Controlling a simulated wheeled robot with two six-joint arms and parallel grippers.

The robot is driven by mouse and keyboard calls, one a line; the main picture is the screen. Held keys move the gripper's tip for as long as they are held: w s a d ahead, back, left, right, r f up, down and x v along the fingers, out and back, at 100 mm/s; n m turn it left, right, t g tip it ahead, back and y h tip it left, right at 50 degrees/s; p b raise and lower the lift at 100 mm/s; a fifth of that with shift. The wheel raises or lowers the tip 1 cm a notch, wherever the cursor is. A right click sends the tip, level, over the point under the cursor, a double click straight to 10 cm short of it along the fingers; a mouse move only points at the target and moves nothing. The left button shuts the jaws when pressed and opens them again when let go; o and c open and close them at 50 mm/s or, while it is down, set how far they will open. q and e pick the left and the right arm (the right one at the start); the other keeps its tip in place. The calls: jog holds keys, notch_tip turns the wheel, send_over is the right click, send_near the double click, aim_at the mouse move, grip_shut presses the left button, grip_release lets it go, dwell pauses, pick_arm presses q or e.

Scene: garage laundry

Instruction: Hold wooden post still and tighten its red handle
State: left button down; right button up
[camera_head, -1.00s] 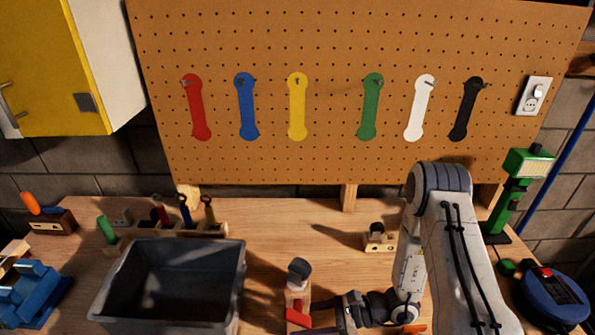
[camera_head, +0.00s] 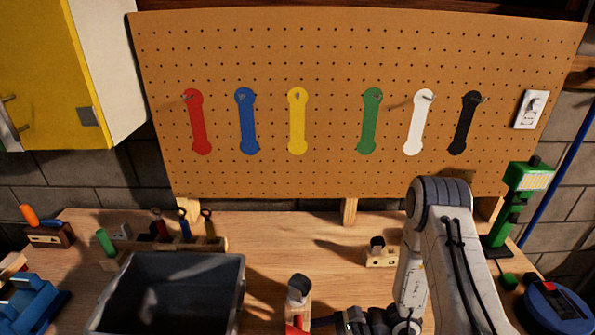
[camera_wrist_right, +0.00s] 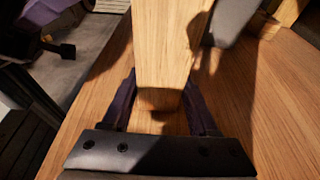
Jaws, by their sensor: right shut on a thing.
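The wooden post (camera_head: 304,311) stands at the bottom centre of the head view, with a dark round cap (camera_head: 298,288) on top. A small part of its red handle (camera_head: 297,328) shows at the bottom edge; the rest is cut off. My right gripper (camera_head: 320,326) comes in from the right at the post. In the right wrist view the post (camera_wrist_right: 162,45) lies between the two dark fingers of my right gripper (camera_wrist_right: 160,95), which is shut on it. The red handle does not show there. My left gripper is in neither view.
A grey bin (camera_head: 175,262) stands left of the post. A small wooden block with a dark knob (camera_head: 380,254) sits behind to the right. A blue round device (camera_head: 553,305) and a green stand (camera_head: 508,210) are at the far right. The bench behind the post is clear.

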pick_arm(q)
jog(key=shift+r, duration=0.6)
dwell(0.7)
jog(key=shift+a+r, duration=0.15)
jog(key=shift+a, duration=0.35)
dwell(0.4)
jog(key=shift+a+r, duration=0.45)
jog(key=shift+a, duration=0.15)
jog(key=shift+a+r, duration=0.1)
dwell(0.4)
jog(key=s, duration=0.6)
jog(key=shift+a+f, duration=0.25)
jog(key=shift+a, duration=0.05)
